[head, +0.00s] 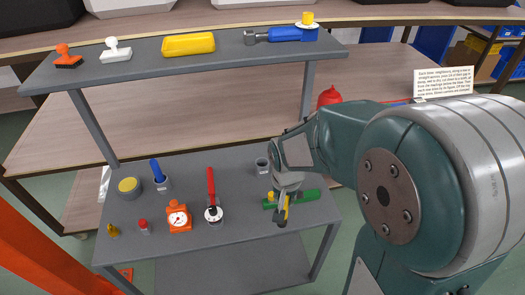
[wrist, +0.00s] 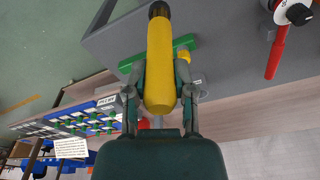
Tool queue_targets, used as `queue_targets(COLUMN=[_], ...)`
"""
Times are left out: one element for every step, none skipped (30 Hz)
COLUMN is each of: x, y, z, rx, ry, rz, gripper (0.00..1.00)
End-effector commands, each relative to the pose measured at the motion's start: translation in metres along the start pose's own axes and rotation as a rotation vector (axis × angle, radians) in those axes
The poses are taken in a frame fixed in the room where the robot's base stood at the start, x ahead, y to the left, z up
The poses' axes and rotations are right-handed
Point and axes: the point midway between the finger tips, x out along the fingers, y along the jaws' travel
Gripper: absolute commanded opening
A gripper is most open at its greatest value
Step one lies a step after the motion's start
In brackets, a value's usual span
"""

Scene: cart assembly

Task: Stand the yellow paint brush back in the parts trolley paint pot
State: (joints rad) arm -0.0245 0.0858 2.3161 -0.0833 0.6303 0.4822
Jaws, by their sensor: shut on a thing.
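The yellow paint brush (wrist: 159,55) is held between the two fingers of my gripper (wrist: 160,95), its dark end pointing away from the palm. In the head view the brush (head: 286,208) shows only in part below my gripper (head: 285,190), dark end down, above the trolley's deck. The parts trolley (head: 235,240) is grey, with an upper shelf. A small grey open pot (head: 262,166) stands on the deck, a little left of and behind my gripper, and looks empty.
A green part (head: 307,196) lies beside and behind the brush. A red-handled thing (head: 211,187), an orange dial gauge (head: 179,217) and a yellow-topped round tin (head: 128,187) stand to the left. The upper shelf holds a yellow tray (head: 188,44) and a blue-handled tool (head: 287,34).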

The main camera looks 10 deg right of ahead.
Motion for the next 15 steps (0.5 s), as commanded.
queue_targets(x=[0.002,0.003,0.004,0.005,0.005,0.007,0.008,0.009,0.009,0.01,0.011,0.012,0.013,0.013,0.015], y=[-0.005,-0.007,-0.011,-0.014,-0.017,-0.02,-0.022,-0.025,-0.029,-0.031,-0.034,-0.037,-0.04,-0.043,-0.046], z=[-0.012,-0.018,-0.026,-0.033,-0.04,-0.048,-0.054,-0.06,-0.069,-0.075,-0.082,-0.09,-0.096,-0.102,-0.111], rx=[0.001,0.001,0.001,0.0,0.0,0.0,0.0,0.0,0.0,0.0,-0.001,-0.001,-0.001,-0.001,-0.001], ry=[-0.001,-0.002,-0.001,-0.002,0.0,-0.001,-0.002,-0.001,-0.001,-0.001,-0.002,0.0,-0.001,-0.001,-0.001], rz=[0.001,0.001,0.0,0.0,0.0,0.0,0.0,0.0,0.0,0.0,0.0,0.0,0.0,0.0,0.0], gripper=[0.0,0.0,0.0,0.0,0.0,0.0,0.0,0.0,0.0,0.0,0.0,0.0,0.0,0.0,0.0])
